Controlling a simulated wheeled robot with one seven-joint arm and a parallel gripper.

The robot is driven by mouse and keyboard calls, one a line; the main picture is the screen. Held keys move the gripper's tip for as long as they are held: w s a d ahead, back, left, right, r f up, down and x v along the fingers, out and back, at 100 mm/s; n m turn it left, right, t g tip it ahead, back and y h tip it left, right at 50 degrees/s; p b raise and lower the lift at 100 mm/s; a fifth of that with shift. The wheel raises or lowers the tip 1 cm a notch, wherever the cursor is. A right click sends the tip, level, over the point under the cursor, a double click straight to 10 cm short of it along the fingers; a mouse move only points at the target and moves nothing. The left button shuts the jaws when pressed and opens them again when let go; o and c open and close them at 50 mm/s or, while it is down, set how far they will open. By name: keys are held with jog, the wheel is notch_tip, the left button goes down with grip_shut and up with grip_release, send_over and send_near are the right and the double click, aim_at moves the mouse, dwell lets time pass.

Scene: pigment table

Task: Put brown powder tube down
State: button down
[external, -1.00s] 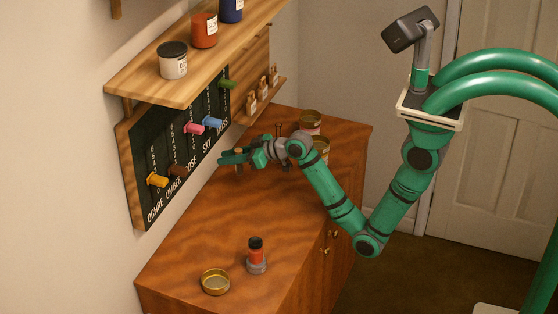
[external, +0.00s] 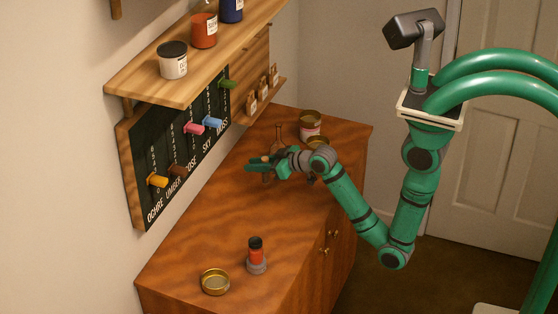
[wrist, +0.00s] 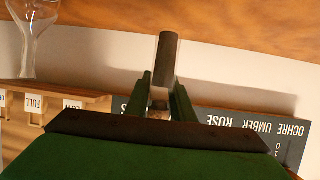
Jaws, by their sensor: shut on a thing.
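The brown powder tube (external: 267,177) is held about upright in my gripper (external: 262,165) over the back part of the wooden cabinet top (external: 215,215). A cork tops it in the external view. In the wrist view the picture is inverted; the tube (wrist: 167,62) has dark brown powder at its far end and a clear part near the fingers. My gripper (wrist: 161,100) is shut on the tube near its corked end. I cannot tell whether the tube's bottom touches the wood.
A glass flask (external: 279,142) stands behind my gripper. Two jars, one labelled (external: 310,128) and one partly hidden (external: 318,141), stand near my wrist. A red container with a black top (external: 256,254) and a brass dish (external: 215,282) are at the front. The slider board (external: 165,150) is left. The middle is clear.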

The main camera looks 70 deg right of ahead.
jog(key=s+d+r+m+g+h, duration=0.1)
jog(key=s+d+r+m+h, duration=0.15)
jog(key=d, duration=0.95)
jog(key=s+d+r+m+h, duration=0.1)
jog(key=s+d+m+h, duration=0.15)
jog(key=d, duration=0.85)
jog(key=s+d+r+m+g+h, duration=0.1)
jog(key=s+d+r, duration=0.15)
jog(key=d, duration=0.95)
jog(key=s+d+f+m+g+h, duration=0.1)
jog(key=s+d+f+m+h, duration=0.1)
jog(key=s+d+f, duration=0.3)
jog(key=s+d+m+g+h, duration=0.1)
jog(key=s+d+g, duration=0.15)
jog(key=d, duration=0.55)
jog(key=shift+t+h, duration=0.3)
jog(key=shift+t, duration=0.15)
jog(key=shift+f, duration=3.9)
jog(key=shift+f, duration=0.2)
jog(key=c, duration=1.5)
grip_release()
jog(key=shift+c, duration=0.2)
jog(key=shift+r, duration=0.15)
